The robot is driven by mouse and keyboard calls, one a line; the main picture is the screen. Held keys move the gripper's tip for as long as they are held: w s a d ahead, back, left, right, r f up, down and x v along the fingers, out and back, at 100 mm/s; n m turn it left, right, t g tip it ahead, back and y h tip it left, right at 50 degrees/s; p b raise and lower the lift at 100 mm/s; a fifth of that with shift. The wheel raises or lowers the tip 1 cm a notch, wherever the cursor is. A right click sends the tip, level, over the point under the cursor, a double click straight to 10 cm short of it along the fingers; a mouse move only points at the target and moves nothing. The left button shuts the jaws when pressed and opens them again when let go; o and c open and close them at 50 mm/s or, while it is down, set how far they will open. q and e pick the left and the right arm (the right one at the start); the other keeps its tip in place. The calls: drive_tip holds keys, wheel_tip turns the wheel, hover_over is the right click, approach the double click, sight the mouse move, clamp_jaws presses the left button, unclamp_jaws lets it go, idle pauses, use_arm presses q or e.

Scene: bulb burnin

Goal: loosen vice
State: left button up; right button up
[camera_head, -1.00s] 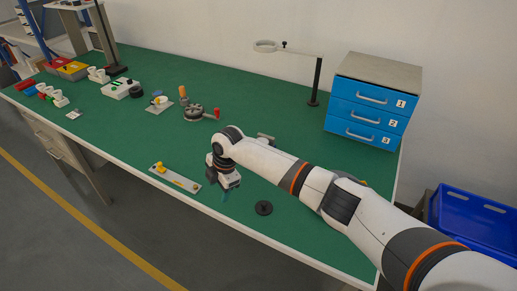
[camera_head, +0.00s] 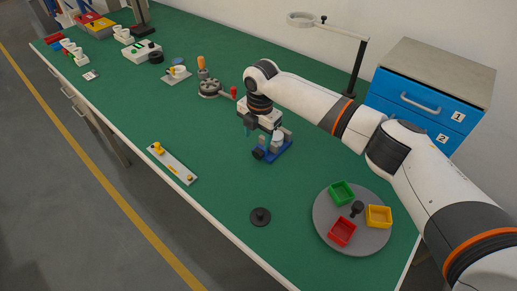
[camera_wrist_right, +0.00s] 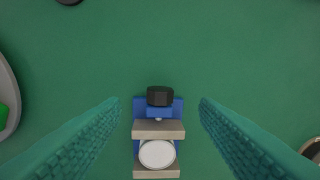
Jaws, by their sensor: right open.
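The small blue vice (camera_head: 272,151) stands on the green bench. In the right wrist view it shows from above with a blue body (camera_wrist_right: 139,107), grey jaws (camera_wrist_right: 158,129) and a black knob (camera_wrist_right: 160,96) at its far end. A round white-topped piece (camera_wrist_right: 157,154) sits between the jaws; it also shows in the head view (camera_head: 278,137). My right gripper (camera_wrist_right: 160,103) is open and empty above the vice, its teal fingers on either side of it. Its fingertips are partly hidden in the head view. My left gripper is not in view.
A grey turntable (camera_head: 330,238) with green, red and yellow trays is at the front right. A grey round fixture (camera_head: 209,88) stands behind. Blue drawers (camera_head: 420,105) are at the right.

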sight(256, 150)
drive_tip(key=f, duration=0.6)
drive_tip(key=shift+w+f, duration=0.2)
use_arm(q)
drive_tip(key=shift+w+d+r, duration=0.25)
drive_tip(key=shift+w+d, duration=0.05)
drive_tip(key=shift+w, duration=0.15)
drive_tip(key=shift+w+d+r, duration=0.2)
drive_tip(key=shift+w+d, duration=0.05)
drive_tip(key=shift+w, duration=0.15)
use_arm(e)
drive_tip(key=shift+f, duration=0.7)
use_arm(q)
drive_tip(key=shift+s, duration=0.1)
use_arm(e)
drive_tip(key=shift+c, duration=0.6)
